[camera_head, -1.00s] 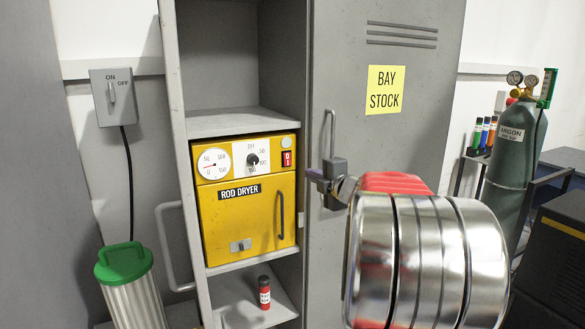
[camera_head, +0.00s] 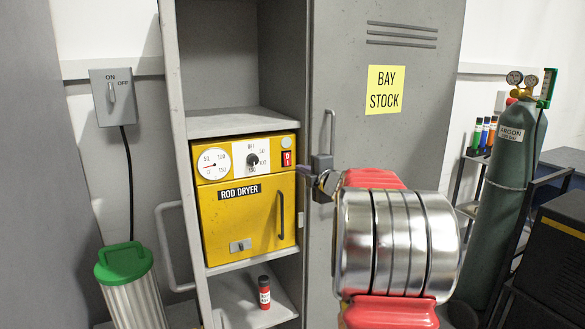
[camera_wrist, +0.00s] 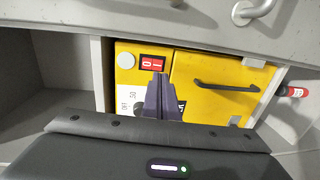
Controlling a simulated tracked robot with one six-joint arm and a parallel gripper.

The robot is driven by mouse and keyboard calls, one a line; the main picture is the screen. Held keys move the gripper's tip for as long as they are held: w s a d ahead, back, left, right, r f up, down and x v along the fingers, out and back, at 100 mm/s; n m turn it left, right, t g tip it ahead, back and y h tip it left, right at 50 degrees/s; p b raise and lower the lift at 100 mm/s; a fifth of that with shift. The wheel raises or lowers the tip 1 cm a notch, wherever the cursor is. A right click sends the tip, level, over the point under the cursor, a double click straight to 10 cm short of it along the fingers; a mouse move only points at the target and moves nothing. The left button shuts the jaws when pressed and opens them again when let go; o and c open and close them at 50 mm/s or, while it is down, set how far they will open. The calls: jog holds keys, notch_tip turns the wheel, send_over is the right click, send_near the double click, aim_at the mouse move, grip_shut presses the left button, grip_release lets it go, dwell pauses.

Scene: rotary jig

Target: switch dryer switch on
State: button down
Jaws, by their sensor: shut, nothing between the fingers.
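The yellow rod dryer (camera_head: 221,222) sits on a shelf inside the grey locker. Its red dryer switch (camera_head: 287,159) is at the right end of the dryer's front panel. The switch also shows in the wrist view (camera_wrist: 152,63), marked 0 and 1; I cannot tell which side is pressed. My gripper (camera_head: 305,171) is shut and empty, just right of and slightly below the switch in the head view. In the wrist view its dark fingertips (camera_wrist: 160,80) point at the panel close to the switch, and contact cannot be made out.
A dial (camera_head: 252,160) and a gauge (camera_head: 213,164) share the panel. A red bottle (camera_head: 264,292) stands on the shelf below. A wall switch box (camera_head: 113,97) hangs at left.

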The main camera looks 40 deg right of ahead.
aim_at(288, 166)
jog(key=shift+x, duration=3.8)
jog(key=shift+w+f, duration=0.1)
jog(key=shift+f, duration=0.05)
jog(key=shift+s+a+f, duration=0.1)
jog(key=shift+s+a, duration=0.05)
jog(key=shift+s, duration=0.45)
jog(key=s+a+f, duration=0.1)
jog(key=s+a, duration=0.2)
jog(key=s, duration=0.9)
jog(key=shift+f, duration=0.4)
jog(key=shift+s, duration=0.1)
